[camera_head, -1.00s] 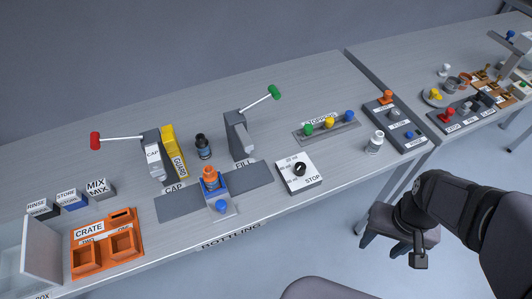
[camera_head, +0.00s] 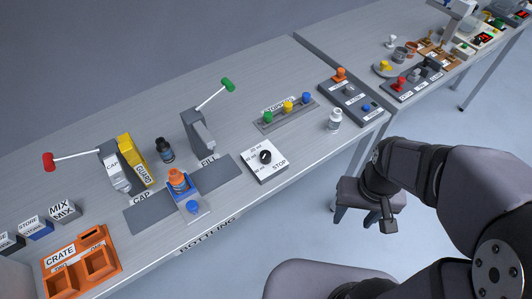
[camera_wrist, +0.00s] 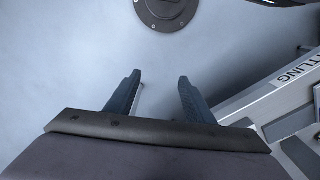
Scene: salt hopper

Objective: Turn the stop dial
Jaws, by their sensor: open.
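The stop dial is a black knob (camera_head: 265,157) on a white square plate (camera_head: 264,172) lettered STOP, with volume marks along its left side. It sits near the front edge of the bottling table, right of the fill station. My gripper (camera_head: 377,222) is off the front edge of the table, to the right of and below the dial in the head view. In the wrist view my gripper (camera_wrist: 160,98) has two dark fingers spread apart with nothing between them. The dial is not in the wrist view.
A fill stand (camera_head: 198,130) with a green-ended lever stands left of the dial. An orange-topped bottle (camera_head: 177,178) sits in a blue holder. A stopper rack (camera_head: 287,114) and a white bottle (camera_head: 335,119) are to the right. The table's front edge (camera_wrist: 285,88) shows in the wrist view.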

